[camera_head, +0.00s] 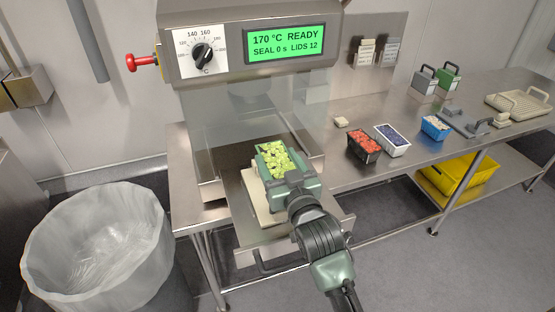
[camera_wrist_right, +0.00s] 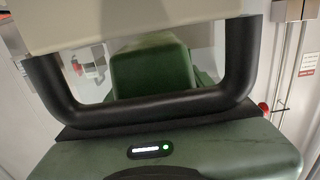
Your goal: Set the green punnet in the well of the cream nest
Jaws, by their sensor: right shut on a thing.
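The green punnet (camera_head: 275,158), filled with pale green pieces, is at the front of the sealing machine in the head view. My right gripper (camera_head: 285,180) is shut on its near side, and the gripper body hides that end. The cream nest (camera_head: 258,205) lies under the punnet and gripper on the pulled-out metal drawer; only its left and near edges show, and its well is hidden. The punnet is over the nest, but I cannot tell whether it touches it. My left gripper is not in view.
The sealing machine's display (camera_head: 284,41) reads 170 °C READY. A red-filled punnet (camera_head: 365,145), a blue-filled punnet (camera_head: 392,140) and a small blue-and-white one (camera_head: 435,128) stand on the bench at right. A lined bin (camera_head: 95,245) stands at lower left.

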